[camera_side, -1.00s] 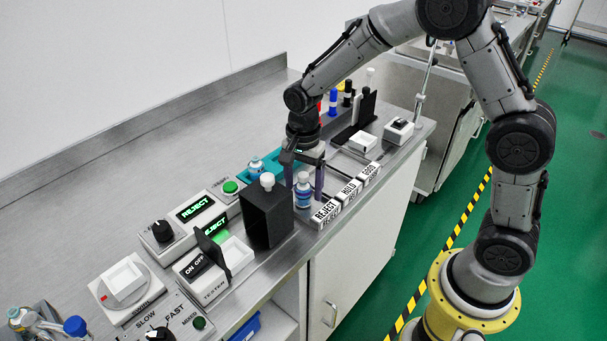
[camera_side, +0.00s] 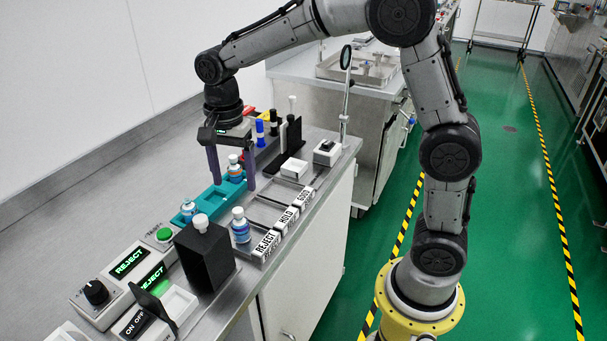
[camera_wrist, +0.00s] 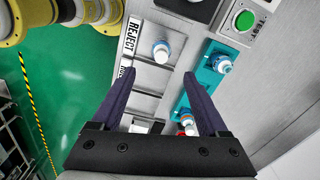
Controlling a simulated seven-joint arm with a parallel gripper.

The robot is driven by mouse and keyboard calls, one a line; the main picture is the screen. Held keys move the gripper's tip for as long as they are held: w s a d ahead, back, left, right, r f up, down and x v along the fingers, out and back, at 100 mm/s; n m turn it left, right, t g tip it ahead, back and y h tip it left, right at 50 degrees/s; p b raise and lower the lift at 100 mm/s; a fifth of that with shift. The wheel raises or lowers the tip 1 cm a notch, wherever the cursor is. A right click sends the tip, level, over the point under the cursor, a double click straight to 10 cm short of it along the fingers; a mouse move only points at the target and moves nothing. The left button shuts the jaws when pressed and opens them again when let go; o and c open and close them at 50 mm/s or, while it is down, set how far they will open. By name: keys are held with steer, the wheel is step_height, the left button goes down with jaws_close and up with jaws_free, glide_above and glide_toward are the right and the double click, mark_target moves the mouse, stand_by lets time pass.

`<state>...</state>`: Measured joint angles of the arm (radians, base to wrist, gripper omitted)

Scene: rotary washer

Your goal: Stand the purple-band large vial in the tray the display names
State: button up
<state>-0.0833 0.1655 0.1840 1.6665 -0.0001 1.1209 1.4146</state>
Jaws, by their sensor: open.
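A white-capped vial with a blue label (camera_side: 241,230) stands upright in the REJECT tray; it also shows in the wrist view (camera_wrist: 161,50). I cannot make out a purple band on it. The display (camera_side: 129,262) reads REJECT. A teal rack (camera_side: 213,198) holds one vial (camera_side: 188,211) at its near end and another (camera_side: 235,170) at its far end. My gripper (camera_side: 234,184) is open and empty, over the rack and trays. In the side view the far rack vial appears between its fingers. In the wrist view the REJECT vial lies beyond the fingertips.
Trays labelled REJECT (camera_side: 266,245), HOLD (camera_side: 286,221) and GOOD (camera_side: 305,197) line the bench edge; HOLD and GOOD look empty. A black block (camera_side: 206,262) with a white cap on top stands near the REJECT vial. Markers stand behind the trays.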

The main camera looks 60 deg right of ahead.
steer(key=s+d+r+n+t, duration=0.1)
steer(key=s+r+n+t, duration=0.1)
steer(key=s+n, duration=0.5)
steer(key=s+d+r+n+t, duration=0.2)
steer(key=s+n, duration=0.6)
steer(key=s, duration=0.8)
steer(key=shift+d+r+t, duration=0.15)
steer(key=shift+r+t, duration=0.1)
steer(key=shift+t, duration=0.55)
